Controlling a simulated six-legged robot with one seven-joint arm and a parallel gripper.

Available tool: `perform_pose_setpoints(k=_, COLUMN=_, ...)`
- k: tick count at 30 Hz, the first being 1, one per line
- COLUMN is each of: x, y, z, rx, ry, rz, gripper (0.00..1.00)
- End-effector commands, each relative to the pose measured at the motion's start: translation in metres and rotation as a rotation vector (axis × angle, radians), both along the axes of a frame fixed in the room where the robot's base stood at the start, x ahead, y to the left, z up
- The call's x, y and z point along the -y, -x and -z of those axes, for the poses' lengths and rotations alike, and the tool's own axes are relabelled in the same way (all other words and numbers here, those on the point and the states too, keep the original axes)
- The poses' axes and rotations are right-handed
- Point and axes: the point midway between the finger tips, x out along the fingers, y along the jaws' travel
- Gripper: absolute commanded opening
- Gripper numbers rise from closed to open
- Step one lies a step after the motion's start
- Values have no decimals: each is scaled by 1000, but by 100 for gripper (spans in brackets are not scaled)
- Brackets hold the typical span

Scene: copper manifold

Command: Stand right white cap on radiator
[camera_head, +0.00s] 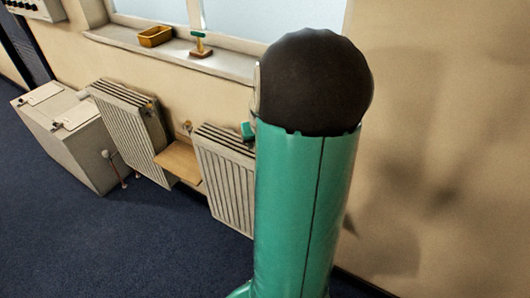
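Two ribbed pale radiators stand along the wall: a left radiator (130,130) and a right radiator (226,178), whose right part is hidden behind my teal arm. Another small pale and brownish fitting (187,127) is between the radiators, near the wall. I cannot tell whether either is a white cap, and no cap clearly shows on the right radiator's top. My gripper is not visible; a large teal link with a black rounded end fills the middle right.
A wooden shelf (179,161) bridges the gap between the radiators. A pale box cabinet (72,150) stands at left. The windowsill (225,65) bears a yellow tray (156,36) and a green-topped wooden item (201,52). A small green object (248,131) is by the right radiator's top. Blue carpet (110,245) is clear in front.

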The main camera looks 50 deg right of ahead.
Motion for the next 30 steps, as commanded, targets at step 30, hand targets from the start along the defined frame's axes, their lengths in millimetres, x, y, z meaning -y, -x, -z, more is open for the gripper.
perform_pose_setpoints(k=30, x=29, y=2, z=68, rx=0, ry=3, rz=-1, gripper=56)
